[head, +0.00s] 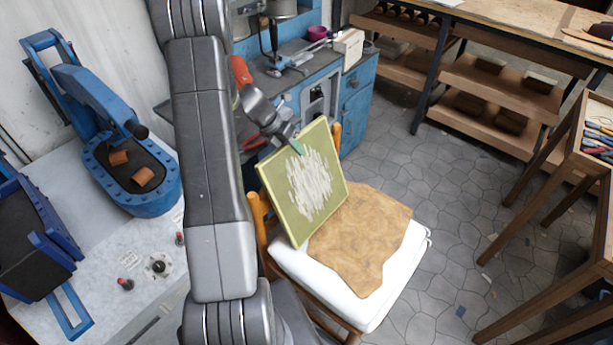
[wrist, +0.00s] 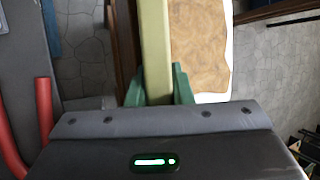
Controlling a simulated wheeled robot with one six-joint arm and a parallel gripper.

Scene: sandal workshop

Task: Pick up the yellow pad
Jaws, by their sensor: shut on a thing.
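The yellow pad (head: 303,183) is a flat, square, yellow-green panel with white streaks across its face. It stands tilted on edge above the white chair cushion (head: 388,285). My gripper (head: 297,147) is shut on its upper edge. In the wrist view the pad (wrist: 155,50) runs edge-on between the green fingertips of my gripper (wrist: 159,88). The pad's lower corner is close to the cushion; I cannot tell whether it touches. The pad's back face is hidden in the head view.
A brown leather piece (head: 365,240) lies on the cushion beside the pad. The wooden chair back (head: 258,212) is close behind the pad. A blue workbench (head: 350,95) stands behind. A blue machine (head: 150,190) is at left, a wooden table (head: 565,205) at right. Floor between is mostly clear.

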